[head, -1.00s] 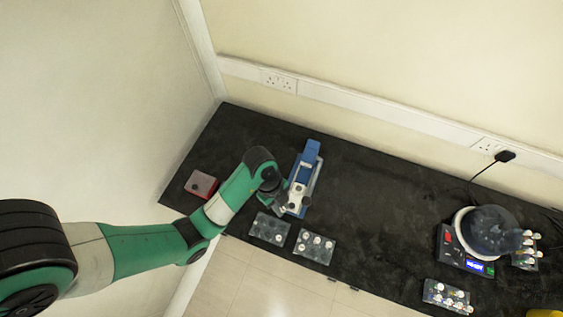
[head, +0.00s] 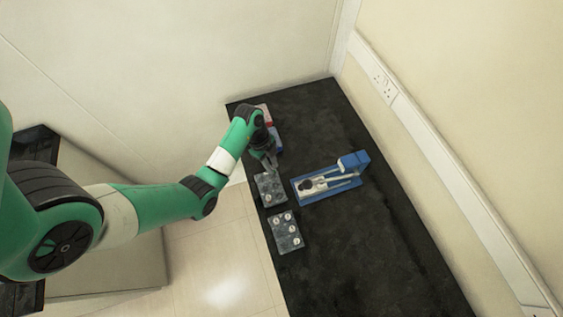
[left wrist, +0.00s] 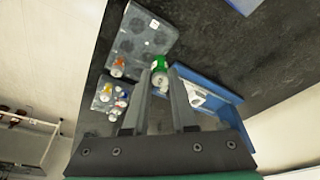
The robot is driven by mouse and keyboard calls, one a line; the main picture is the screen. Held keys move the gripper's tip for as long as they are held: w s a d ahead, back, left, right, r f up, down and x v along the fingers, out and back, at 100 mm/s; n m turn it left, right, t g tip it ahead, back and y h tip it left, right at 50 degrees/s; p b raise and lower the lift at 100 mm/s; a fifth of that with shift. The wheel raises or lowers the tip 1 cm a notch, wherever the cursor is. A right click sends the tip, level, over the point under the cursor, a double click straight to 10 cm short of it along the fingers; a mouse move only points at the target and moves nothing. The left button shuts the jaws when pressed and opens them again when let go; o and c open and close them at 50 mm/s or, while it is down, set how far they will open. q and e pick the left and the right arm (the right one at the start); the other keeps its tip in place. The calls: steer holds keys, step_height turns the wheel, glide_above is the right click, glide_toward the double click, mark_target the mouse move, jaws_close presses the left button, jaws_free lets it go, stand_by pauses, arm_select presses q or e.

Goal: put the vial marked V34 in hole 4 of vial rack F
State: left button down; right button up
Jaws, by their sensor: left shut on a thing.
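My left gripper (head: 272,166) is just above the far end of a dark grey rack (head: 268,188). In the left wrist view, its fingers (left wrist: 164,84) are shut on a small vial with a green cap (left wrist: 160,64). I cannot read the vial's mark. The same rack (left wrist: 160,20) shows several dark round holes and an orange-topped vial (left wrist: 117,68) at one corner. A second rack (head: 286,240) with several light-topped vials stands beside it, also in the left wrist view (left wrist: 99,104). No rack letter or hole number is legible. My right gripper is not in view.
A blue device with a lever (head: 354,163) lies on the dark bench, right of the racks. A red box (head: 266,113) is partly hidden behind my left arm. The bench (head: 350,250) is clear toward the front right.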

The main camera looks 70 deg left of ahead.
arm_select(q)
steer(key=shift+a+f+b, duration=0.2)
steer(key=shift+f+b, duration=0.8)
steer(key=shift+a+f+b, duration=0.2)
steer(key=shift+f+b, duration=0.75)
steer(key=shift+f, duration=0.05)
steer(key=shift+f+b, duration=0.65)
stand_by(0.4)
steer(key=shift+f+b, duration=0.4)
steer(key=shift+f, duration=0.05)
steer(key=c, duration=0.6)
jaws_free()
steer(key=shift+c, duration=0.2)
steer(key=shift+o, duration=0.2)
steer(key=shift+o, duration=1.4)
